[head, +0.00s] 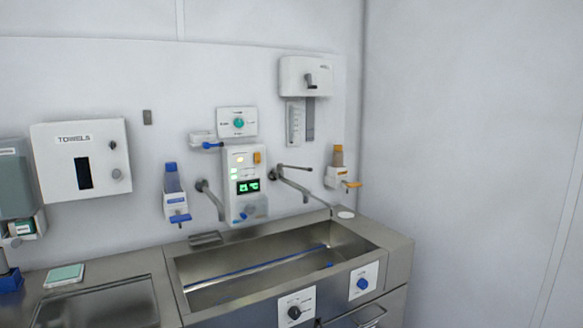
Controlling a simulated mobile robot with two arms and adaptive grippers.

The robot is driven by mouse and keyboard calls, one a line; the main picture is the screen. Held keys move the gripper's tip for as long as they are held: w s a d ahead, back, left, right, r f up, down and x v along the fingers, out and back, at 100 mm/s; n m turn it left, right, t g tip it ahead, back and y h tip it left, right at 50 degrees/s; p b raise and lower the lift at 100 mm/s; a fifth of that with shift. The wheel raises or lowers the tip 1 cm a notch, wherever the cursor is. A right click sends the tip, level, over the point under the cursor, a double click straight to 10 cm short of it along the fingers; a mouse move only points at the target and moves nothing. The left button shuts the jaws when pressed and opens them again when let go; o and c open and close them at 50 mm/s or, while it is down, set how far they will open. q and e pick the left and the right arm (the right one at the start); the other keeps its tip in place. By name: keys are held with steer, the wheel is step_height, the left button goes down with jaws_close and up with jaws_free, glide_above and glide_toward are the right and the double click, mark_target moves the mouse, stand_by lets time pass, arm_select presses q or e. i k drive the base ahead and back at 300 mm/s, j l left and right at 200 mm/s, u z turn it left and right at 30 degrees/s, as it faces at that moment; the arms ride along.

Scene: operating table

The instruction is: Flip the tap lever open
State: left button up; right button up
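A wall tap (293,186) with a long spout is mounted right of the control panel, above the sink. A thin lever (297,168) sticks out to the right from the top of its body, nearly level. A second spout (211,199) comes out of the wall left of the panel and slopes down to the right. No flowing water can be made out at either one. Neither of my grippers is in view.
The steel sink basin (190,272) lies below the taps. A control panel (234,163) with a green display is between them. A blue dispenser (175,200) and an orange dispenser (336,175) flank them. A towel box (62,182) hangs left. Space before the taps is clear.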

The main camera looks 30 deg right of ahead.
mark_target(279, 166)
steer(key=i+l, duration=0.1)
steer(key=l, duration=0.35)
steer(key=i+l, duration=0.15)
steer(key=l, duration=0.3)
steer(key=i+l, duration=0.1)
steer(key=l, duration=0.35)
steer(key=i+l, duration=0.1)
steer(key=l, duration=0.35)
steer(key=i+l, duration=0.15)
steer(key=l, duration=0.3)
steer(key=i+l, duration=0.1)
steer(key=l, duration=0.35)
steer(key=i+l, duration=0.1)
steer(key=l, duration=0.35)
